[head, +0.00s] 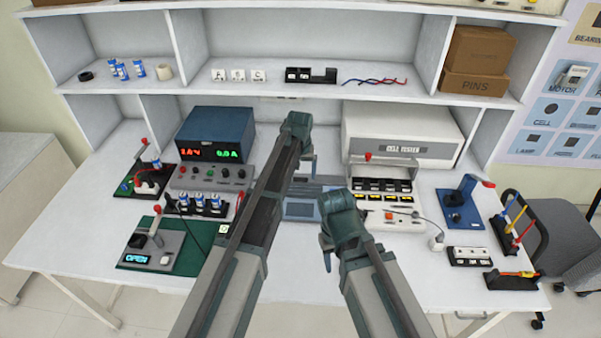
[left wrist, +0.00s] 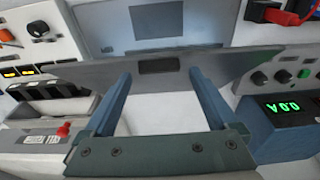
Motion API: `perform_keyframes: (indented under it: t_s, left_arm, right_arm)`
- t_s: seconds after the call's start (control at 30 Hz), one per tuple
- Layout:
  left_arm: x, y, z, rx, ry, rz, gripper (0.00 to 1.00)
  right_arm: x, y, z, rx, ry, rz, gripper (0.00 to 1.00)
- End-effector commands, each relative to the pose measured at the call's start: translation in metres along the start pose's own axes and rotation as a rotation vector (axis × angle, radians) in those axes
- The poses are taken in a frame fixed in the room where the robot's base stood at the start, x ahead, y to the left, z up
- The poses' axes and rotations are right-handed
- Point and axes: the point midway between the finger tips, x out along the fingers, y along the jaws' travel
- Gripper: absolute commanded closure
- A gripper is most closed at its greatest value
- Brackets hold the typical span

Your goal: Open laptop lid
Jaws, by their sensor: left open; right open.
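The laptop (head: 300,209) is a grey-blue device at the middle of the bench, largely hidden behind my arms. In the left wrist view it appears upside down as a pale grey-blue panel (left wrist: 195,30) with a darker rectangle, beside a grey strip (left wrist: 100,76) with a small dark patch. I cannot tell the lid's angle. My left gripper (head: 307,163) is at the laptop's far side. Its open, empty fingers (left wrist: 160,76) point at the grey strip, either side of the dark patch; contact is unclear. My right gripper (head: 325,238) is open near the laptop's front right.
A blue power supply (head: 216,130) stands back left and a white cell tester (head: 402,136) back right. A green-matted station (head: 150,248) is front left; a blue stand (head: 462,208) and tool racks (head: 511,280) are right. Bare bench shows front right.

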Motion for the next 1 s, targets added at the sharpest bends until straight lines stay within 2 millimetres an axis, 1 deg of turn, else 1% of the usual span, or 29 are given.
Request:
perform_keyframes:
  t_s: [0.17,0.37,0.57,1.0]
  left_arm:
    - [-0.003,0.000,0.001,0.000,-0.001,0.000,0.07]
    - [-0.018,0.000,0.001,0.000,-0.001,0.000,0.07]
    - [-0.044,0.000,0.000,0.000,-0.001,0.000,0.07]
    - [-0.114,0.000,0.000,0.000,0.000,0.000,0.07]
  right_arm:
    - [-0.003,0.000,0.000,0.000,0.000,0.000,0.50]
    - [-0.017,0.002,0.001,0.000,0.000,0.000,0.50]
    - [-0.043,0.004,0.003,0.000,0.000,0.000,0.50]
    - [-0.112,0.011,0.006,-0.002,0.000,0.000,0.50]
